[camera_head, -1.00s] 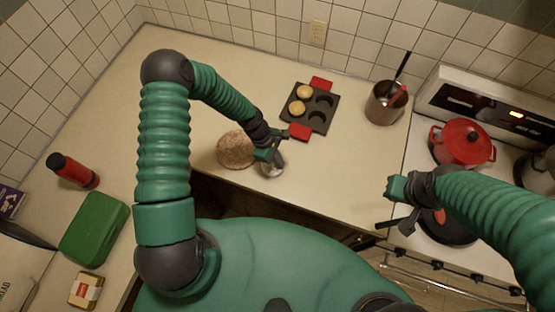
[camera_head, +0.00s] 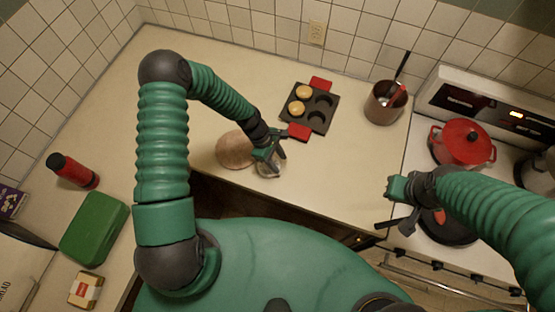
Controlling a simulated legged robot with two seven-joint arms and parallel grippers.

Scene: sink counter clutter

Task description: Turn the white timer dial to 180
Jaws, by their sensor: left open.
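A small round pale and metallic object (camera_head: 269,170), which may be the timer, sits on the counter near its front edge, beside a round brown board. Its dial face and any numbers are too small and too covered to read. My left gripper (camera_head: 274,153) is open, pointing down right over this object, and its fingers hide part of it. I cannot tell whether they touch it. My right gripper (camera_head: 396,188) is held in front of the stove, away from this object; its fingers are hard to make out.
The round brown board (camera_head: 235,150) lies left of my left gripper. A dark muffin pan (camera_head: 318,110) with red handles lies behind it. A utensil crock (camera_head: 385,104) stands farther right. A red pot (camera_head: 463,143) and a pan (camera_head: 446,228) are on the stove. The back left counter is clear.

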